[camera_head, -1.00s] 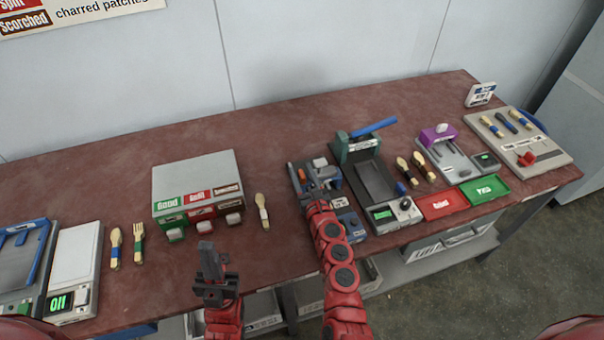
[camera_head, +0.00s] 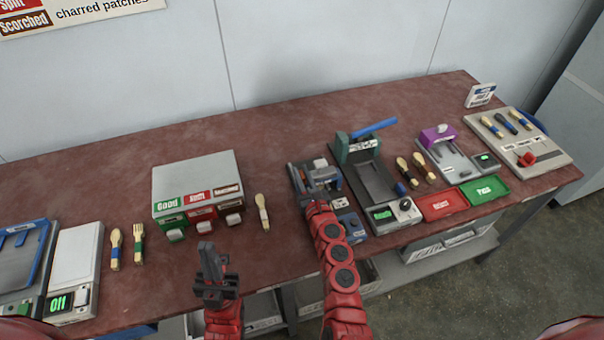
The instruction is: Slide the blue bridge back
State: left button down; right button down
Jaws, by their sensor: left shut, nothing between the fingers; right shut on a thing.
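The blue bridge (camera_head: 327,173) is a blue-grey piece across the small grey device (camera_head: 296,170) right of the table's middle. My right gripper (camera_head: 319,192) is at the near side of the bridge, shut on it; the exact contact is partly hidden by my own wrist.
A green press with a blue lever (camera_head: 374,127) stands close on the right of the device. A sorting box (camera_head: 197,175) and a wooden spoon (camera_head: 262,211) are on the left. Red (camera_head: 440,205) and green (camera_head: 485,190) trays lie further right. Bare table lies behind the device.

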jog(key=shift+w, duration=0.1)
dwell(0.7)
jog(key=shift+w+f+b, duration=0.15)
jog(key=shift+w+b, duration=0.2)
jog(key=shift+b, duration=0.05)
jog(key=b+x, duration=0.5)
jog(key=x, duration=0.3)
jog(key=shift+f, duration=0.15)
jog(key=shift+w+a, duration=0.15)
jog(key=shift+w, duration=0.05)
jog(key=shift+r, duration=0.3)
jog(key=shift+r, duration=0.1)
